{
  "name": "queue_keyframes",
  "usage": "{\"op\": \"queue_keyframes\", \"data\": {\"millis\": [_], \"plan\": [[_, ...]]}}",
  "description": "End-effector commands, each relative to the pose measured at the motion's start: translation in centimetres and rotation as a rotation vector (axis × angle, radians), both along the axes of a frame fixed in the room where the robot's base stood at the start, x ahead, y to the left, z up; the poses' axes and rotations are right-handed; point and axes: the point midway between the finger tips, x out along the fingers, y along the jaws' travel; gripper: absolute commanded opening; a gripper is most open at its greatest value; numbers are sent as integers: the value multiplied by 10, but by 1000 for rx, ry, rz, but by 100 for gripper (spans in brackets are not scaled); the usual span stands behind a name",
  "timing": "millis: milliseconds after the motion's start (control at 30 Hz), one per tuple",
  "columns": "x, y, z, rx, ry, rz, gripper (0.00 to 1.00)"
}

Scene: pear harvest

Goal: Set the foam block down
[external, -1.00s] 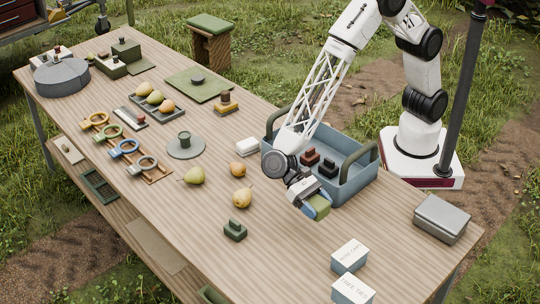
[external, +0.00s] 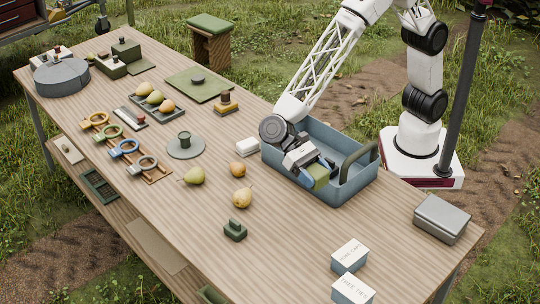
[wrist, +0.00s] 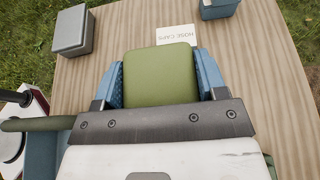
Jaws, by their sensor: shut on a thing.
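The green foam block (external: 320,177) is held between the blue fingers of my gripper (external: 317,176), which is shut on it. In the wrist view the block (wrist: 160,76) sits squarely between both fingers (wrist: 160,70). In the external view my gripper and the block overlap the near side of the blue tote (external: 354,186). I cannot tell their exact height or whether they are over its inside. The tote also shows at the lower left of the wrist view (wrist: 40,155). My arm hides the left part of the tote's inside.
A grey lidded box (external: 441,218) and white-topped boxes (external: 350,257) stand to the right. Table in front of the tote is clear.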

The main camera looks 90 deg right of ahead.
Motion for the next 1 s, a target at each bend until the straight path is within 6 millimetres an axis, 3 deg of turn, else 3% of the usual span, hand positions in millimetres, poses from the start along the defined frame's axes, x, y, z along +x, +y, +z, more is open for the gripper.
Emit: {"op": "queue_keyframes", "data": {"millis": [267, 1000], "plan": [[31, -43, 1, 2, -2, -68, 43], [109, -203, 2, 1, -2, -306, 43]]}}
